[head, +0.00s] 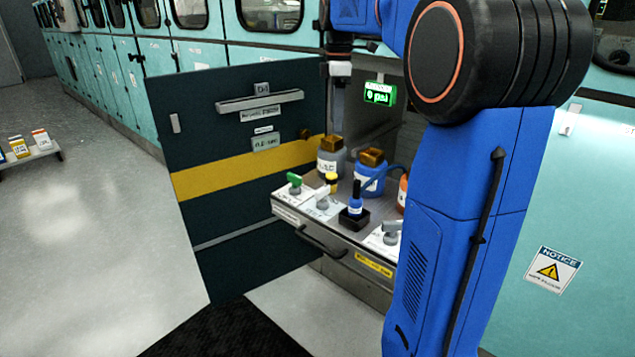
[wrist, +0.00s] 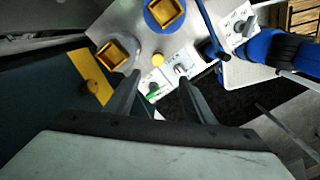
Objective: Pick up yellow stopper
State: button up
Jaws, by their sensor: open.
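The yellow stopper (head: 331,178) is a small yellow-topped piece on the pulled-out shelf, in front of the grey bottle. In the wrist view the yellow stopper (wrist: 158,59) shows from above as a round yellow disc, just beyond the fingertips and between their lines. My gripper (wrist: 159,82) is open and empty, its two dark fingers apart. In the head view my gripper (head: 339,95) hangs above the shelf, clear of the stopper, partly lost against the dark door edge.
The grey bottle (head: 331,157) and blue bottle (head: 369,178) stand close behind the stopper. A green-handled valve (head: 295,184), a white-handled valve (head: 322,202) and a blue stopper (head: 355,200) are nearby. The open dark door (head: 240,215) borders the shelf on the left.

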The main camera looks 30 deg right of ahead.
send_over(331, 175)
jog(key=f, duration=1.2)
jog(key=shift+d, duration=0.4)
jog(key=shift+w+a+f, duration=0.1)
jog(key=shift+a+f, duration=0.05)
jog(key=shift+f, duration=1.2)
jog(key=shift+a+f, duration=0.15)
jog(key=shift+f, duration=1.15)
jog(key=c, duration=1.1)
